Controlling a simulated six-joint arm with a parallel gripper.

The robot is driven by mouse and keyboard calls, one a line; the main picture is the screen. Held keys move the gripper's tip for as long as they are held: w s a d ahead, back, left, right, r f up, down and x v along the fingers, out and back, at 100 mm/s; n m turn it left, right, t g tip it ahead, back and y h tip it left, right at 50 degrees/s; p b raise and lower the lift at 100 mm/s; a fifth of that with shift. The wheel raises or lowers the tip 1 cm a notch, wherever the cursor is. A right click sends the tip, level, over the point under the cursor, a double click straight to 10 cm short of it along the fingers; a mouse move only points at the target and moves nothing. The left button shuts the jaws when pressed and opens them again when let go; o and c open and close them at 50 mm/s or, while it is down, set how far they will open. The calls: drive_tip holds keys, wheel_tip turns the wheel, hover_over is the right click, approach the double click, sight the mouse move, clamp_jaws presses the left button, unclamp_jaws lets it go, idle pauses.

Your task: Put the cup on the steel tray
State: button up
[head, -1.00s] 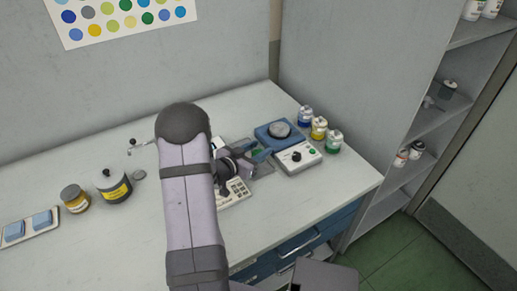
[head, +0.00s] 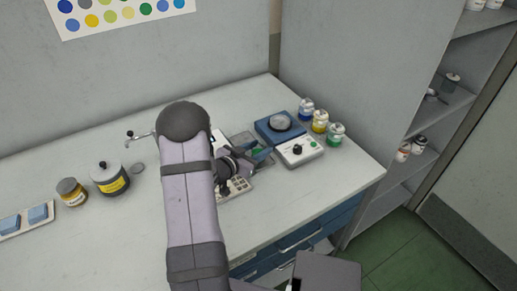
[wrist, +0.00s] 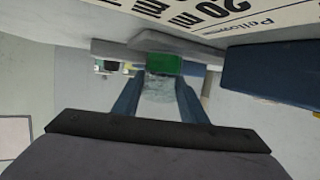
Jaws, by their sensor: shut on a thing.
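In the wrist view the two dark blue fingers of my gripper (wrist: 162,80) are shut on a clear, greyish thing that looks like the cup (wrist: 158,91). Only part of it shows between the fingers. In the head view my gripper (head: 237,163) is low over the bench, left of a blue balance, and my arm hides most of what it holds. A grey, tray-like surface (head: 243,138), perhaps the steel tray, shows just behind the gripper. I cannot tell whether the cup touches it. A green piece (wrist: 165,65) shows beyond the fingertips.
The blue and white balance (head: 299,150) with a round metal pan (head: 280,122) stands close right of my gripper. Small paint jars (head: 320,121) line its right side. A keypad device (head: 238,186) lies near the gripper.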

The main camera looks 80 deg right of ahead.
drive_tip(key=shift+f+b, duration=0.3)
drive_tip(key=shift+f, duration=0.1)
drive_tip(key=o, duration=1.1)
drive_tip(key=shift+o, duration=0.8)
drive_tip(key=o, duration=0.5)
drive_tip(key=shift+r, duration=0.15)
wheel_tip(320, 180, up, 11)
drive_tip(key=p, duration=0.9)
